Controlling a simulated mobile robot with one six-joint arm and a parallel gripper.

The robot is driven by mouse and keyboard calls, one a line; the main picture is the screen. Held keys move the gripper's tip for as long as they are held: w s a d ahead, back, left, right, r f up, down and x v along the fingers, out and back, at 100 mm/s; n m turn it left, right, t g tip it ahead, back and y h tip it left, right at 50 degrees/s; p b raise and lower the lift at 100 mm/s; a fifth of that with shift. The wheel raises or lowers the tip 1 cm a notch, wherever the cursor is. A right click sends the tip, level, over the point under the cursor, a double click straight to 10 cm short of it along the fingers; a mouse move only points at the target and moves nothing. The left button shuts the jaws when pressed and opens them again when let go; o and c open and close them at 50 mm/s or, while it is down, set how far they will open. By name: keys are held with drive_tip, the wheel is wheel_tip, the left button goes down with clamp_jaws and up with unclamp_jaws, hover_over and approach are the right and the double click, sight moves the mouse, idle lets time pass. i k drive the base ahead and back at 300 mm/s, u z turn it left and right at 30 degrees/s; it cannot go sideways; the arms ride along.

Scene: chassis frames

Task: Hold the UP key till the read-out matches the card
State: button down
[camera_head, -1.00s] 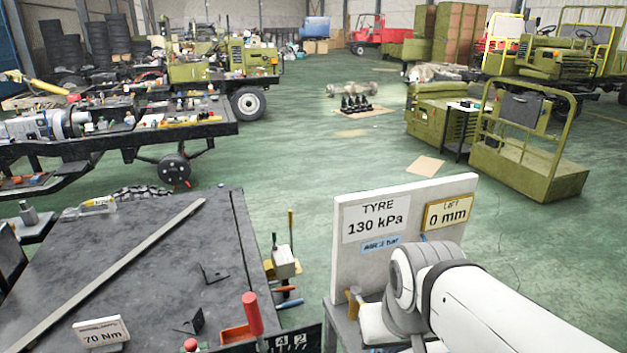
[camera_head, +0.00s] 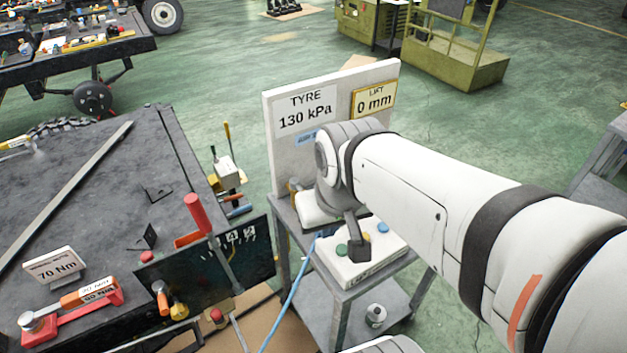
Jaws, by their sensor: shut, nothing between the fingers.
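A white key box (camera_head: 375,250) sits on a small grey stand. It carries a green key (camera_head: 341,250) at the left and a blue key (camera_head: 383,228) at the right, with an orange-yellow one partly hidden between them. I cannot read which is UP. My gripper (camera_head: 359,253) is shut and empty, pointing down over the box beside the green key; I cannot tell whether it touches a key. A white panel (camera_head: 390,72) behind the box shows "TYRE 130 kPa" (camera_head: 306,111) and, in a yellow frame, "LIFT 0 mm" (camera_head: 374,99). A separate card (camera_head: 52,266) reads "70 Nm".
A dark workbench (camera_head: 100,220) stands at left with a long bar and a red-and-orange tool (camera_head: 75,304). A red-handled lever (camera_head: 197,214) rises at its edge. A blue hose (camera_head: 298,290) runs by the stand. Green floor is open behind the panel.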

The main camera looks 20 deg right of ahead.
sight(342, 249)
drive_tip(key=u, duration=0.3)
drive_tip(key=k, duration=1.85)
drive_tip(key=z, duration=0.35)
drive_tip(key=i, duration=1.5)
